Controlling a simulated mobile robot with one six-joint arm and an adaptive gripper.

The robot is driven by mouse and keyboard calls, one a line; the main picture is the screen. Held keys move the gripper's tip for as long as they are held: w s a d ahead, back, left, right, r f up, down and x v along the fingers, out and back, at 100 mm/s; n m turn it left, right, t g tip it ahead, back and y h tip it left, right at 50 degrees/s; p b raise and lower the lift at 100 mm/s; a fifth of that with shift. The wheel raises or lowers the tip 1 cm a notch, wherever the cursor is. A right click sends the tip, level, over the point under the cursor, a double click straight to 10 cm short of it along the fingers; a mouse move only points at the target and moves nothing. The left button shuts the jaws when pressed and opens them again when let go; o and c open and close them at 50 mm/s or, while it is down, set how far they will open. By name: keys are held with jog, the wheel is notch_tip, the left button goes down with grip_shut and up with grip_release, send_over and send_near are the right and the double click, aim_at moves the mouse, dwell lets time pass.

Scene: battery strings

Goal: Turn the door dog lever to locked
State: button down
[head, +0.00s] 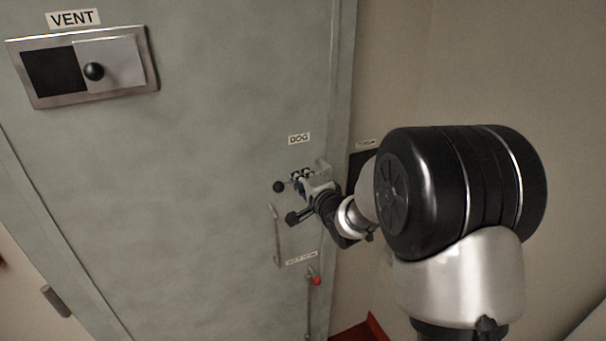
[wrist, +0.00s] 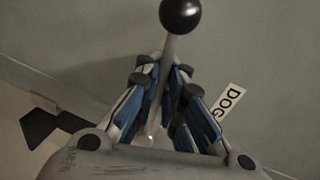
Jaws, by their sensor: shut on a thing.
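The door dog lever is a grey rod with a black ball knob (head: 279,187), on the grey-green door below the DOG label (head: 299,139). In the head view its knob points left, and my gripper (head: 305,176) covers much of the rod. In the wrist view the lever (wrist: 172,50) runs up between the blue-sided fingers of my gripper (wrist: 165,75), with the ball beyond the fingertips. My gripper is shut on the rod. The lever's pivot is hidden behind the gripper.
A vertical handle (head: 277,236) and a lower lever with a red knob (head: 316,281) are below the dog lever. The VENT slide panel (head: 84,66) is at upper left. A dark wall plate (head: 361,168) is beside the door frame. A red object (head: 366,330) lies low down.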

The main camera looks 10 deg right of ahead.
jog(key=shift+r+m+p, duration=0.6)
jog(key=shift+p, duration=0.15)
jog(key=c, duration=1.7)
grip_release()
jog(key=shift+s, duration=0.1)
jog(key=v, duration=1.2)
jog(key=shift+d, duration=0.15)
jog(key=shift+r, duration=0.1)
